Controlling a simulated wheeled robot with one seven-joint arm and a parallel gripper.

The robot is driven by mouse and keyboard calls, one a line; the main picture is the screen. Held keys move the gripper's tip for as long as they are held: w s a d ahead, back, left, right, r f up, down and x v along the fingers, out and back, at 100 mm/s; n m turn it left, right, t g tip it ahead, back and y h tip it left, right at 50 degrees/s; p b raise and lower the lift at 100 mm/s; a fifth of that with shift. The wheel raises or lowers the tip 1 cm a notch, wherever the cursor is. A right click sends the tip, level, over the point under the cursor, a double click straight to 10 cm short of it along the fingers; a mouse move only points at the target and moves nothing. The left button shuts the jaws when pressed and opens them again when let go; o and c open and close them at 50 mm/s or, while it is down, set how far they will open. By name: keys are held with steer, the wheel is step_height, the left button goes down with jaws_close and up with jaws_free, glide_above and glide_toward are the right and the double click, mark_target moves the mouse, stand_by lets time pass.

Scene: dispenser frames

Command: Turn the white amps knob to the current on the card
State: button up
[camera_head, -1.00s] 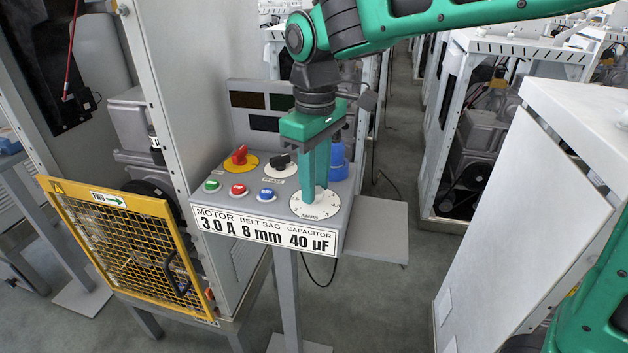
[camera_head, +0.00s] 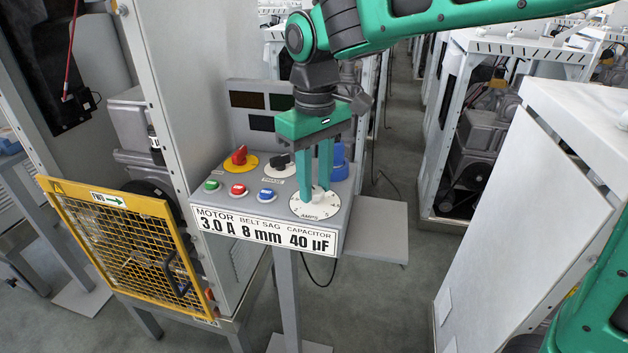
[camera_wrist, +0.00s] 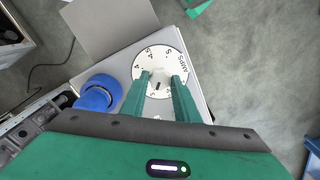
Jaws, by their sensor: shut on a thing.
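The white amps knob (camera_head: 317,193) stands on a round white dial (camera_head: 302,209) at the front right of the grey panel, marked AMPS. My gripper (camera_head: 315,195) points down and is shut on the knob, one finger on each side. In the wrist view the dial (camera_wrist: 172,53) shows printed numbers around its rim, with 4, 4.5 and 5 on the far side; the near part is partly hidden by the fingers. A dark mark shows on the knob (camera_wrist: 158,86); its exact reading is unclear. The card (camera_head: 265,231) on the panel front reads MOTOR 3.0 A, belt sag 8 mm, capacitor 40 µF.
Beside the dial are a red knob (camera_head: 239,156), a black knob (camera_head: 279,162), a blue cylinder (camera_head: 340,163) and green, red and blue buttons. Dark displays stand behind. A yellow mesh guard (camera_head: 125,250) is at left, a white cabinet (camera_head: 540,200) at right.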

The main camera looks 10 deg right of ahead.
mark_target(317, 189)
steer(key=o, duration=1)
steer(key=shift+w+r, duration=0.1)
steer(key=shift+w, duration=0.1)
steer(key=shift+s, duration=0.1)
step_height(317, 189, up, 11)
steer(key=shift+d+f, duration=0.1)
steer(key=shift+f, duration=0.05)
steer(key=shift+d, duration=0.1)
